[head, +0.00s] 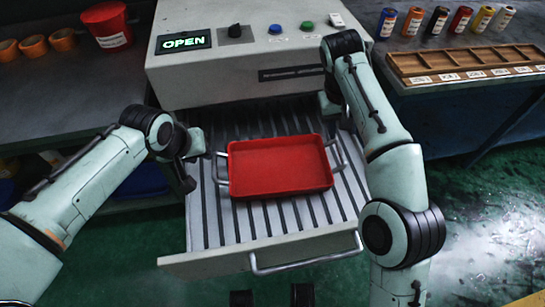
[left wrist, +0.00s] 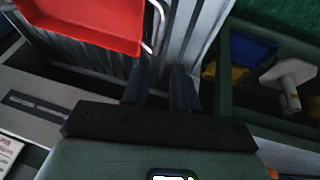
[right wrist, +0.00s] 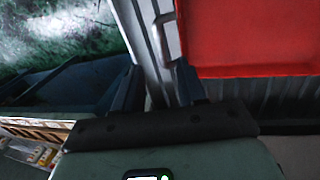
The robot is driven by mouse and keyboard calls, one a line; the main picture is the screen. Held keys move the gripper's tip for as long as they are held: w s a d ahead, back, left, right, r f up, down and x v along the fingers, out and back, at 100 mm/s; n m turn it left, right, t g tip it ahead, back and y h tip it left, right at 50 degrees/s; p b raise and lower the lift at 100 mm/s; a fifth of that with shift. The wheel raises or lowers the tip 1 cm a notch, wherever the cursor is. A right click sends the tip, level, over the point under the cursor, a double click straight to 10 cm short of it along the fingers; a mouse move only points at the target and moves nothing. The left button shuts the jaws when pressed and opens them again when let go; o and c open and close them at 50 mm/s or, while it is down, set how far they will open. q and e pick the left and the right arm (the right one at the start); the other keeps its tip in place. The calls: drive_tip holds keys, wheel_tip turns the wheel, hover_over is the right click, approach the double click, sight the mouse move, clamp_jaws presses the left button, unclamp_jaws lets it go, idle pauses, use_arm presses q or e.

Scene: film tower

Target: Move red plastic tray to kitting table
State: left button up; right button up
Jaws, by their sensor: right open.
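The red plastic tray (head: 280,167) lies flat and empty on the slatted pull-out drawer (head: 275,238) of a grey machine. It has a metal wire handle on its left and right sides. My left gripper (head: 203,160) is at the left handle; in the left wrist view (left wrist: 160,72) its fingers are apart, with the handle (left wrist: 157,28) just ahead. My right gripper (right wrist: 157,70) is open at the right handle (right wrist: 165,38), which shows ahead between its fingertips. In the head view my right forearm partly hides it. Neither gripper is closed on the tray (right wrist: 250,35).
The machine (head: 240,60) stands behind the drawer, its display reading OPEN. A dark table (head: 450,95) at right bears a wooden compartment box (head: 465,62) and several canisters. A bench (head: 60,110) at left holds a red bucket (head: 107,25) and orange rolls. Green floor is clear at lower right.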

sight(213, 163)
use_arm(q)
drive_tip(key=x, duration=1.3)
drive_tip(key=shift+s+f, duration=0.15)
use_arm(e)
drive_tip(key=x, duration=1.3)
drive_tip(key=shift+s+d+f, duration=0.1)
drive_tip(key=shift+s+f, duration=0.05)
use_arm(q)
drive_tip(key=c, duration=0.3)
use_arm(e)
drive_tip(key=c, duration=0.3)
use_arm(q)
clamp_jaws()
use_arm(e)
clamp_jaws()
